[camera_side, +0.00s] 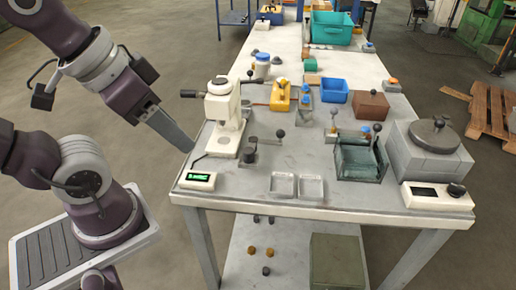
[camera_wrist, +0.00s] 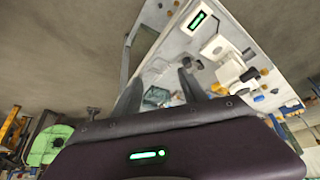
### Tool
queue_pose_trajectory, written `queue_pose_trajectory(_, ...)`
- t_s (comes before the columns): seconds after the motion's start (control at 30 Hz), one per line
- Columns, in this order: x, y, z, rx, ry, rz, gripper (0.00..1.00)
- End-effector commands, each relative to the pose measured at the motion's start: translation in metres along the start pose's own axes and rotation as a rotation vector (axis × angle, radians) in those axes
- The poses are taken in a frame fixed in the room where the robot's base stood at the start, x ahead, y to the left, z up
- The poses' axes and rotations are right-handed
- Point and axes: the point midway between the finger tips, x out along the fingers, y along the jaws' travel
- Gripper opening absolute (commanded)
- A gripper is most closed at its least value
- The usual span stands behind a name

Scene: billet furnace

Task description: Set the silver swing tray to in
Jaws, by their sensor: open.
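Two small square silver trays lie side by side at the table's front edge in the side view, a left one (camera_side: 283,185) and a right one (camera_side: 311,188). I cannot tell which thing is the silver swing tray, nor whether either of these pivots. My gripper (camera_side: 187,146) is off the table's left edge in the side view, beside the cream press-like machine (camera_side: 224,108) and touching nothing. In the wrist view my gripper (camera_wrist: 162,77) shows two dark fingers spread apart with nothing held between them.
A grey block furnace with a round lid (camera_side: 435,135) stands at the table's right. A dark green bin (camera_side: 358,162) with knobbed levers is left of it. A small green-lit display (camera_side: 198,180) is at the front left. Blue and yellow items crowd the middle.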

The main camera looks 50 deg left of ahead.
Motion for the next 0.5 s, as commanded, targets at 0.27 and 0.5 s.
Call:
queue_pose_trajectory(0.27, 0.000, 0.000, 0.000, 0.000, 0.000, 0.000, 0.50)
queue_pose_trajectory(0.5, 0.002, -0.005, -0.031, 0.019, -0.043, -0.017, 0.46)
